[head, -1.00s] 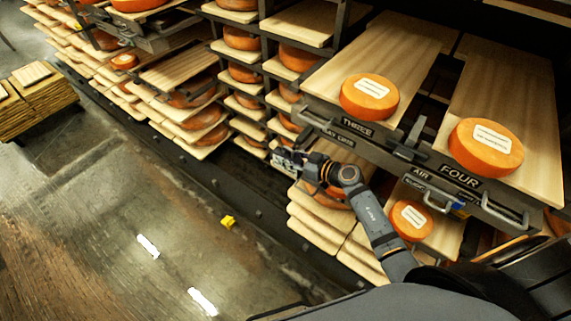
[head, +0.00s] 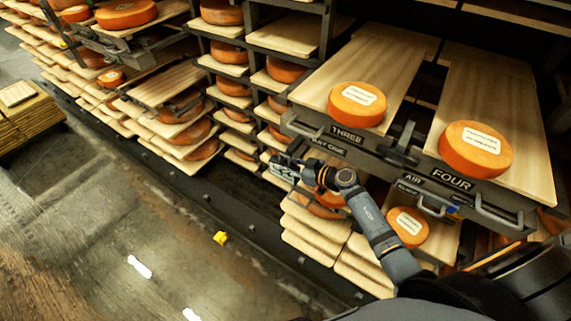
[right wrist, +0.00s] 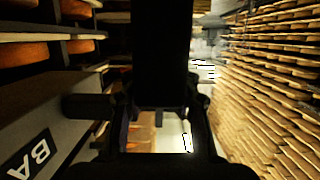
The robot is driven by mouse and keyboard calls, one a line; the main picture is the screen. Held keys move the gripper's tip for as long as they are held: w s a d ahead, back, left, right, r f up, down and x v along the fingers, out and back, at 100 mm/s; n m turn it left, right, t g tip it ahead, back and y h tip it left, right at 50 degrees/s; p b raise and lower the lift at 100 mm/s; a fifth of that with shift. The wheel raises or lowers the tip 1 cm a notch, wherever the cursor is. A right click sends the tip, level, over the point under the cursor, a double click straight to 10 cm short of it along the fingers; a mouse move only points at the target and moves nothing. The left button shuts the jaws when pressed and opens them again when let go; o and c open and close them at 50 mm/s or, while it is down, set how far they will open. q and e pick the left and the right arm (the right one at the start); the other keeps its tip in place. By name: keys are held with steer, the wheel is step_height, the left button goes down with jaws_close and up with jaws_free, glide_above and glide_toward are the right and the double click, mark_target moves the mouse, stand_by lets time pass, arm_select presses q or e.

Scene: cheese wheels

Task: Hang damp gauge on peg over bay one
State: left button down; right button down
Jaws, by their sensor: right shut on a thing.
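My right gripper (head: 284,169) is just below and left of the BAY ONE label (head: 327,145) on the rack's front rail. It is shut on a dark block (right wrist: 160,55), which I take for the damp gauge; its face and markings cannot be read. In the right wrist view the block stands between the two fingers and hides the middle. A short dark stub (right wrist: 88,107), which looks like the peg, sticks out from the rail beside the label letters BA (right wrist: 30,157). The block appears apart from the stub. My left gripper is not in view.
Orange cheese wheels (head: 357,104) and (head: 475,149) rest on boards above the rail. Metal handles (head: 478,217) jut out at the right. Stacked boards (head: 310,246) lie below my gripper. A small yellow object (head: 220,238) lies on the open floor.

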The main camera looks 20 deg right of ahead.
steer(key=shift+s+a+r, duration=0.1)
steer(key=c, duration=0.9)
jaws_free()
steer(key=v, duration=1.2)
